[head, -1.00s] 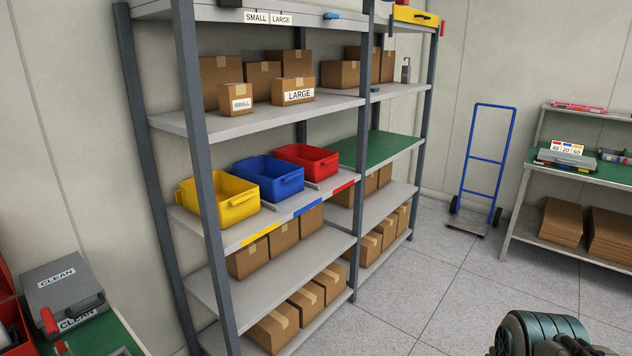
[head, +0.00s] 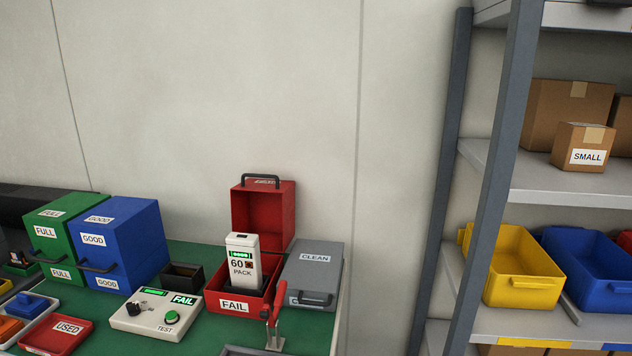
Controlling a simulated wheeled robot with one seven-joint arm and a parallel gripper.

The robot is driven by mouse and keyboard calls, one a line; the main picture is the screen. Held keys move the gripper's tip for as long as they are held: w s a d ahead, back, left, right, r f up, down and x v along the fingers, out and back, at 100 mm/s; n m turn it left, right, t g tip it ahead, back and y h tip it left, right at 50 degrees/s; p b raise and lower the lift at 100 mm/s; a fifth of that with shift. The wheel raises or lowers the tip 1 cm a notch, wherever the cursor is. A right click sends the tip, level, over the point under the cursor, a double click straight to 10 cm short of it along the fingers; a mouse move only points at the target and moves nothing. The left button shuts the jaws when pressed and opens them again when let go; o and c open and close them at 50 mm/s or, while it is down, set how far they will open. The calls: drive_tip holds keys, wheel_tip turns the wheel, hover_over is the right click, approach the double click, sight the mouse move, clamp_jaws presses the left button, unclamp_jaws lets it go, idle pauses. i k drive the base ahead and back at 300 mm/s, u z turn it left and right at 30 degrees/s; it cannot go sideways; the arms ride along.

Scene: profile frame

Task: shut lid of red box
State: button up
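The red box (head: 212,302), labelled FAIL, stands on the green bench top in the head view. Its lid (head: 265,215) is swung up and open at the back, with a dark handle on its top edge. A small green display is lit on the pack. My gripper is not in view.
A grey CLEAN box (head: 316,258) stands right of the red box. A red-handled clamp (head: 274,318) stands in front. A tester (head: 155,315) showing FAIL, blue (head: 145,225) and green boxes (head: 50,218) are left. Shelving (head: 500,190) stands right.

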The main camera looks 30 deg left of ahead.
sight(263, 207)
drive_tip(key=u, duration=1.05)
drive_tip(key=i, duration=0.9)
drive_tip(key=u, duration=0.85)
